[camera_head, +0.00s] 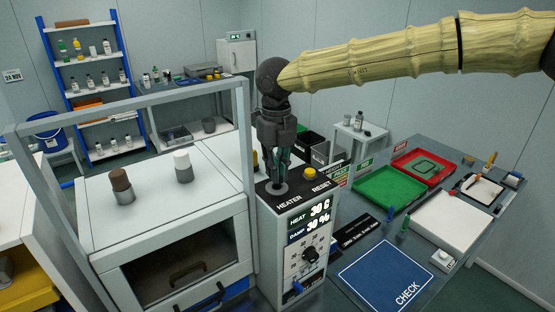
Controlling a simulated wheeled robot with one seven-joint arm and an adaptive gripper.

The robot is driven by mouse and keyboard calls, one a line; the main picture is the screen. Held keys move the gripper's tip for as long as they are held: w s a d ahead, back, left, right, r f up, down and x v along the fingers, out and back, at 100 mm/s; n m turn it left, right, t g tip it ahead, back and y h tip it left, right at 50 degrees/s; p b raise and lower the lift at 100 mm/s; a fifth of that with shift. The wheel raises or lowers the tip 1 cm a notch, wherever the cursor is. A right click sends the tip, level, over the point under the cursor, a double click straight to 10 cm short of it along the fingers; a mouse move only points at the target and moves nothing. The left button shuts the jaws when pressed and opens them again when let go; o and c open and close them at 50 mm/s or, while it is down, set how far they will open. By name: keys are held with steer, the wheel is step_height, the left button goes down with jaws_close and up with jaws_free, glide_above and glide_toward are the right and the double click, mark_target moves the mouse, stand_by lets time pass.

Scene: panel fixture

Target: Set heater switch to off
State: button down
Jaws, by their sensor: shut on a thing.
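The panel box (297,225) stands in the middle of the head view, with HEATER and RESET printed on its dark top. My gripper (279,182) points straight down over the HEATER spot, fingers shut on the heater switch. Only a round grey base (276,188) shows beneath the fingertips; the switch's lever is hidden by them, so its position cannot be told. The display (308,221) on the box front reads HEAT 30 C and DAMP 30 %.
A yellow button (309,173) by RESET is close to the right of my gripper. A black knob (310,255) is on the front. A white cabinet with a grey frame (246,150) stands left. A green tray (382,192) and blue CHECK mat (388,274) lie right.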

steer(key=shift+r+n+p, duration=0.1)
steer(key=shift+n+p, duration=0.35)
steer(key=shift+n, duration=0.15)
steer(key=c, duration=1.5)
jaws_free()
steer(key=shift+w+d, duration=0.1)
step_height(320, 180, up, 12)
steer(key=shift+f, duration=0.1)
